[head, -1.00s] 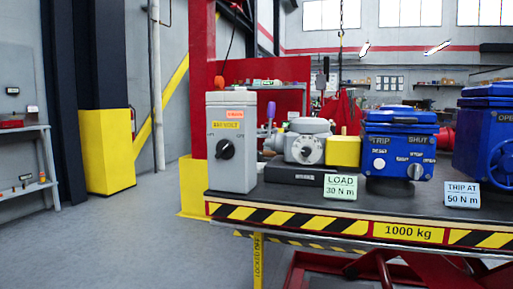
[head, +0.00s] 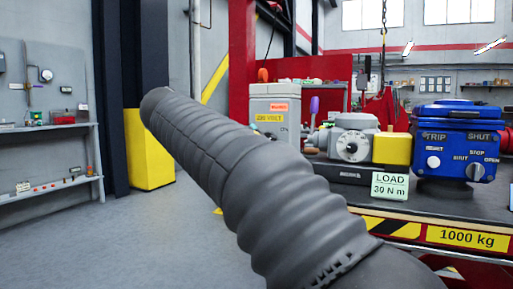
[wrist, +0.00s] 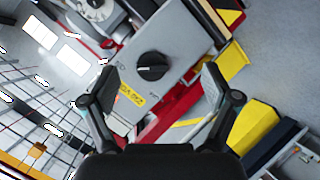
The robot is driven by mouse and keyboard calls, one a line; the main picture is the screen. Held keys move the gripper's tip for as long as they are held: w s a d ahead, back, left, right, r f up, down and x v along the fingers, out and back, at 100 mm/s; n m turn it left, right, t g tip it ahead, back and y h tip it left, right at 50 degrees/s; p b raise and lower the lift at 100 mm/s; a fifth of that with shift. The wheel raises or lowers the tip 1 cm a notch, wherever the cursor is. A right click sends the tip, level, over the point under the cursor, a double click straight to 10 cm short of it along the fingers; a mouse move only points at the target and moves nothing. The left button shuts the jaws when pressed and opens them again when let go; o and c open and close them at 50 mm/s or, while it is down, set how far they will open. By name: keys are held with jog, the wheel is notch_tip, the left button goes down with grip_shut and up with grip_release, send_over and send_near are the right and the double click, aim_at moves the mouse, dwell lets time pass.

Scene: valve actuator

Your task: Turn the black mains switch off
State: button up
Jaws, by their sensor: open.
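The black mains switch (wrist: 152,66) is a round knob on the front of a grey box (wrist: 178,35) with a yellow label, seen tilted in the wrist view. In the head view my dark ribbed arm hides the knob, and only the upper part of the grey box (head: 273,102) shows. My gripper (wrist: 155,85) is open, with one finger on each side of the lower part of the box face in the picture. The knob lies just above the gap between the fingertips. Nothing is between the fingers, and I cannot tell the distance to the knob.
On the bench stand a grey actuator (head: 352,140), a yellow block (head: 392,148), a blue actuator (head: 462,140) and a LOAD 30 N m card (head: 389,187). A shelf unit (head: 50,150) stands at the left. Open floor (head: 150,235) lies left of the bench.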

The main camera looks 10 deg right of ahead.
jog(key=w+a+r+m+h, duration=0.1)
jog(key=w+a+r+h, duration=0.1)
jog(key=a+r, duration=0.2)
jog(key=b+x, duration=0.1)
jog(key=x, duration=1.2)
jog(key=shift+w+t, duration=0.3)
jog(key=shift+w, duration=0.15)
jog(key=shift+f, duration=0.1)
jog(key=c, duration=1.1)
